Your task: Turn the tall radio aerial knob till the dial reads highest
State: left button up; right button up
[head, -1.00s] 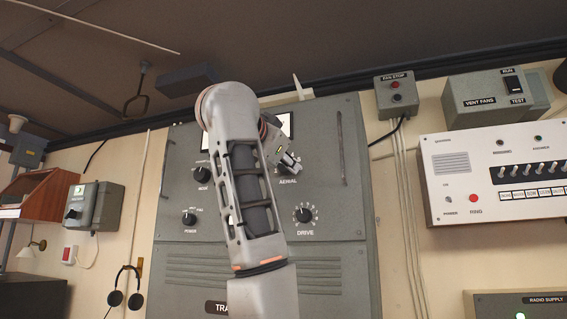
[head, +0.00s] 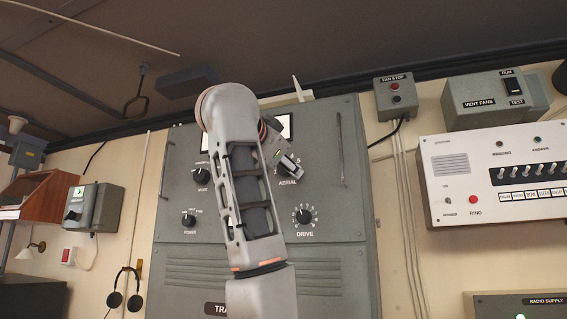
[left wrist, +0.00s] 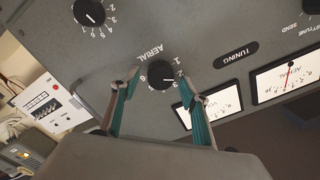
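The aerial knob (left wrist: 160,76) is round and black with a white pointer mark, on the grey radio panel. In the left wrist view its pointer faces right. My left gripper (left wrist: 155,93) is open, with one teal finger on each side of the knob; both look apart from it. In the head view my left gripper (head: 288,166) is just above the AERIAL label and hides the knob. The aerial dial (left wrist: 289,77) appears upside down in the left wrist view, its red needle near mid-scale. My right gripper is not in view.
A second dial (left wrist: 209,104) is partly hidden behind a finger. The drive knob (head: 305,215), mode knob (head: 202,175) and power knob (head: 189,220) surround my arm. A vertical handle (head: 341,149) stands on the panel's right side.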

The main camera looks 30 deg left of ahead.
pick_arm(q)
jog(key=v, duration=1.2)
dwell(0.4)
